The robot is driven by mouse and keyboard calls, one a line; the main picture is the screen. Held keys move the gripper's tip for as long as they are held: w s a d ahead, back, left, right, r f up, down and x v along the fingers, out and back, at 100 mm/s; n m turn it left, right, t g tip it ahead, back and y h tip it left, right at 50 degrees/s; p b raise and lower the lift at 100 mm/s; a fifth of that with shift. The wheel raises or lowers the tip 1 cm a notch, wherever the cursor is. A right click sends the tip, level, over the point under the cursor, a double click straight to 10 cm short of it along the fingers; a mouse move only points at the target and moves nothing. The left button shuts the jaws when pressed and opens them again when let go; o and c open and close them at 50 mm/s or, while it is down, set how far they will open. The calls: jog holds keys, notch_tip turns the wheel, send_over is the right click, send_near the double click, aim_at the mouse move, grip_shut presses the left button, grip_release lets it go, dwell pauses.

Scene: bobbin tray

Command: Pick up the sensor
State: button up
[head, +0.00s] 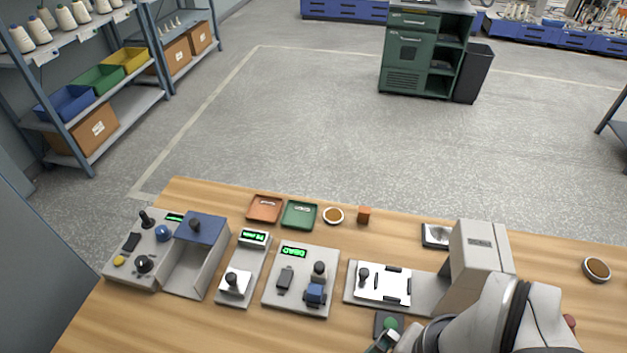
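I cannot tell for certain which item is the sensor. A small blue block (315,293) sits at the front right of a grey device with a green display (293,252). A dark block (285,278) lies left of it, and a dark knob (320,269) stands behind it. My gripper (380,342) shows only in part at the bottom edge. My arm hides much of this area, and the frame does not show whether the fingers are open.
The wooden table (225,333) carries a control box with a blue-lidded bin (203,228), a scale-like device (236,283), a grey press (475,258) with a white plate (384,283), orange and green trays (299,228), and two brown-filled bowls (596,268). The table's front left is clear.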

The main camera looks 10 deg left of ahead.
dwell(0.4)
jog(key=c, duration=1)
jog(key=shift+o, duration=0.2)
jog(key=m+h, duration=0.2)
jog(key=m, duration=1)
send_over(317, 289)
notch_tip(317, 289, down, 5)
jog(key=shift+a+f, duration=0.1)
jog(key=shift+f, duration=0.05)
notch_tip(317, 289, down, 14)
jog(key=shift+r, duration=0.1)
jog(key=shift+c, duration=0.2)
